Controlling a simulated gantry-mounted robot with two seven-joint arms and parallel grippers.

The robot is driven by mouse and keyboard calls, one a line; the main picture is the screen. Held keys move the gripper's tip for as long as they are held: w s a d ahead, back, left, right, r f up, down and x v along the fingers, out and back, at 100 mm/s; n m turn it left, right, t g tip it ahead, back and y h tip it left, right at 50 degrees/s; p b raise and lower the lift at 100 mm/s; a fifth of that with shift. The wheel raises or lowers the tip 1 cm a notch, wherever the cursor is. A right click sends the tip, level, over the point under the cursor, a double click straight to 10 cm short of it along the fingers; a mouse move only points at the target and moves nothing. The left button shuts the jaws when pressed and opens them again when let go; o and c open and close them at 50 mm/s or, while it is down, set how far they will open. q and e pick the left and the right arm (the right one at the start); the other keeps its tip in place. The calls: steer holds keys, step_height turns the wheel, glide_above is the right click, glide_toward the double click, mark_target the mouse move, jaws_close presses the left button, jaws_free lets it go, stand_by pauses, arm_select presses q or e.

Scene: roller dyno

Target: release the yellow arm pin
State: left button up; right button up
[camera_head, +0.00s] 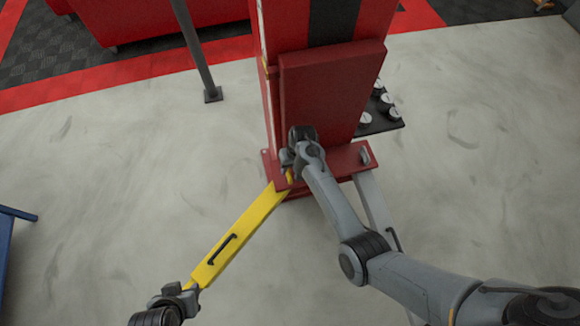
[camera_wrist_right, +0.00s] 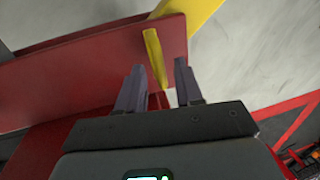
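The yellow arm (camera_head: 240,232) slopes from the red column's base bracket (camera_head: 335,165) down to the lower left, with a black handle on its top. The yellow pin (camera_wrist_right: 154,55) stands at the red bracket (camera_wrist_right: 100,58) in the right wrist view; a bit of it shows in the head view (camera_head: 289,176). My right gripper (camera_wrist_right: 160,66) is open, its two fingers apart on either side of the pin's near end, with visible gaps. In the head view, its wrist (camera_head: 303,140) partly hides the bracket. My left gripper (camera_head: 190,290) is at the yellow arm's lower end; its fingers are unclear.
The red column (camera_head: 325,90) rises behind the bracket. A grey arm (camera_head: 375,205) extends from the bracket's right side, partly behind my right arm. A black tray (camera_head: 385,112) with several round pads sits right of the column. A dark post (camera_head: 200,60) stands left; concrete floor is clear there.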

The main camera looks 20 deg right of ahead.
jaws_close()
stand_by(1.2)
